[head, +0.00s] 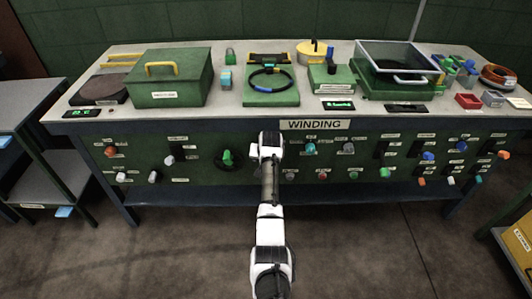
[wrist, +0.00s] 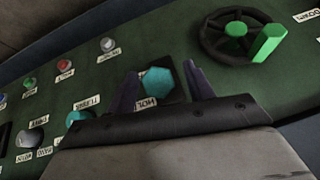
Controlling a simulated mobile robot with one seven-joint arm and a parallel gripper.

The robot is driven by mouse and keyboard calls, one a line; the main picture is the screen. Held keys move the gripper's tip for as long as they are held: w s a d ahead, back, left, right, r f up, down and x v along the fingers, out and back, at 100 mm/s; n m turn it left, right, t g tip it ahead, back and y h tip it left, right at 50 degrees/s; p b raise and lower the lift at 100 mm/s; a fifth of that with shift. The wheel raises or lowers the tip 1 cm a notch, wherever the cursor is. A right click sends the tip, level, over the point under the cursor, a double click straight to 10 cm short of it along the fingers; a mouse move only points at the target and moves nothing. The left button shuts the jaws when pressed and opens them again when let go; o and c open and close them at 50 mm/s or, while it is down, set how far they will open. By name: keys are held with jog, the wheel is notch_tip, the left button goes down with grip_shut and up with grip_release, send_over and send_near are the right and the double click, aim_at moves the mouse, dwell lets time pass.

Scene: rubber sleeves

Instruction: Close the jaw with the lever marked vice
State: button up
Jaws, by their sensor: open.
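No label reading "vice" is legible in either view, so I cannot tell which control is that lever. My gripper (wrist: 164,82) is open in the wrist view, its dark fingers either side of a teal six-sided knob (wrist: 157,80); contact is unclear. The knob's label is partly covered. In the head view my wrist (head: 268,147) is at the panel and hides the fingertips and that knob. I cannot identify the jaw for certain.
A dark wheel with a green handle (wrist: 240,38) is right of my gripper in the wrist view. Another teal knob (wrist: 75,118) and a grey knob (wrist: 38,138) lie left. Several labelled knobs fill the panel (head: 205,175). Side tables stand left and right.

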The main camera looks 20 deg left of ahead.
jog(key=b+v, duration=0.1)
jog(key=v, duration=1)
jog(key=shift+r, duration=0.35)
jog(key=shift+s, duration=0.1)
